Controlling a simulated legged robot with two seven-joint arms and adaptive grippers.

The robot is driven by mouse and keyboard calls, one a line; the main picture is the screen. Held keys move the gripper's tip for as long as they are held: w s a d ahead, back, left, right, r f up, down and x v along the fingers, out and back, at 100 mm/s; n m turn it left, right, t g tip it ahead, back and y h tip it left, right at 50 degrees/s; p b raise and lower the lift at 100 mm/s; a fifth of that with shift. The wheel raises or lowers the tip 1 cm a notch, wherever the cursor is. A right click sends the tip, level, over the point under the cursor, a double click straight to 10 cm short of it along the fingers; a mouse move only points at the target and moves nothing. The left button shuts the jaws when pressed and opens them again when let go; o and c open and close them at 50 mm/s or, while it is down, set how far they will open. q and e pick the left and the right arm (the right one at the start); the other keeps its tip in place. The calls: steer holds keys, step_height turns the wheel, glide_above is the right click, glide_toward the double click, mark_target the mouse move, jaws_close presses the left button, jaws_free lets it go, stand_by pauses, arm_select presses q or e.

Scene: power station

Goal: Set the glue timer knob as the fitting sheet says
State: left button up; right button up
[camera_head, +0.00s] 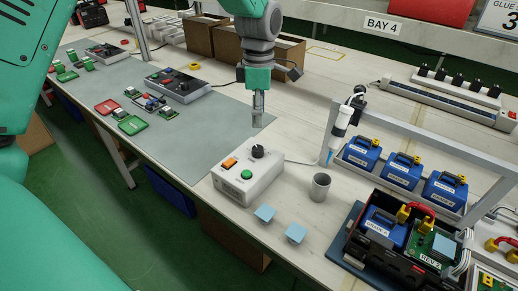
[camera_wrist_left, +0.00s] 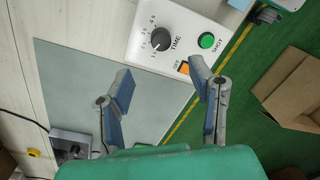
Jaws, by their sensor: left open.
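The glue timer is a white box (camera_head: 246,178) with a black knob (camera_head: 258,151), a green button and an orange switch. In the left wrist view the knob (camera_wrist_left: 161,39) sits on a numbered dial marked TIME; I cannot read its setting surely. My left gripper (camera_head: 258,118) points down behind the knob, above the grey mat and apart from the box. In the left wrist view its fingers (camera_wrist_left: 162,88) are spread and empty, with the knob beyond them. A sign (camera_head: 499,19) reading GLUE and a 3 is cut off at the top right. My right gripper is not in view.
A grey cup (camera_head: 320,187) and two light blue blocks (camera_head: 265,213) stand near the timer. A glue dispenser (camera_head: 341,122) hangs to its right. A black crate (camera_head: 405,240) and blue packs (camera_head: 361,153) lie further right. Cardboard boxes (camera_head: 262,62) stand behind the gripper.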

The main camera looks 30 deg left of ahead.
mark_target(258, 148)
arm_select(q)
steer(key=f, duration=0.7)
steer(key=f+b, duration=0.1)
steer(key=f, duration=0.2)
steer(key=shift+s+d+f, duration=0.1)
steer(key=shift+s+f, duration=0.15)
steer(key=shift+f, duration=0.05)
jaws_close()
